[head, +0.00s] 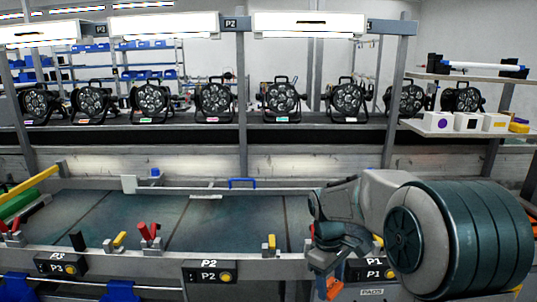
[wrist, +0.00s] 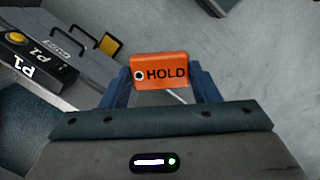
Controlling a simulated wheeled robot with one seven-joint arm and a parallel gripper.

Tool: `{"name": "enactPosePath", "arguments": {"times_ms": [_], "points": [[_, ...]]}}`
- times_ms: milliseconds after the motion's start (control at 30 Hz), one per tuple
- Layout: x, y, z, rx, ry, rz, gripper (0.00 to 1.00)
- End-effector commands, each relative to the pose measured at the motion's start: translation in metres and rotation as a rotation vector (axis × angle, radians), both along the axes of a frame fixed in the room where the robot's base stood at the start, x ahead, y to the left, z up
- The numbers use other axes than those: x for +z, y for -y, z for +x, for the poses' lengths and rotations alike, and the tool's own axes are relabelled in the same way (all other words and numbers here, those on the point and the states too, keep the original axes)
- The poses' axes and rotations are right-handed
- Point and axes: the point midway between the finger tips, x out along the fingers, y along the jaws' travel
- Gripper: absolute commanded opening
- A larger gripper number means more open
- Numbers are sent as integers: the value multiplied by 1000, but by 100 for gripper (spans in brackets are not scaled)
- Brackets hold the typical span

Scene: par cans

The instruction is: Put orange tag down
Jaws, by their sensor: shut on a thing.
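The tag's printed face is turned to the wrist camera. In the head view the orange tag (head: 333,288) shows small at the lower middle right, below my gripper (head: 322,268), in front of the bench's front edge by the P1 box. My gripper is shut on the tag. The tag appears clear of any surface, though its height cannot be told.
The P1 box (wrist: 30,65) with a yellow button lies left of my gripper in the wrist view. The P2 box (head: 208,270) and P3 box (head: 62,264) line the bench front. Several par cans (head: 215,98) stand on the back shelf. The conveyor surface (head: 225,222) is mostly clear.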

Motion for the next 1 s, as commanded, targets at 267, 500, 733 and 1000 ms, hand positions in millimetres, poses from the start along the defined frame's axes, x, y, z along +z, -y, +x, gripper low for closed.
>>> {"name": "enactPosePath", "arguments": {"times_ms": [267,500,733,1000], "points": [[-99,0,18,-430,-3,-1,30],[-151,0,26,-687,-2,-1,30],[-154,1,27,-785,1,-4,30],[-139,2,23,-783,1,-7,30]]}}
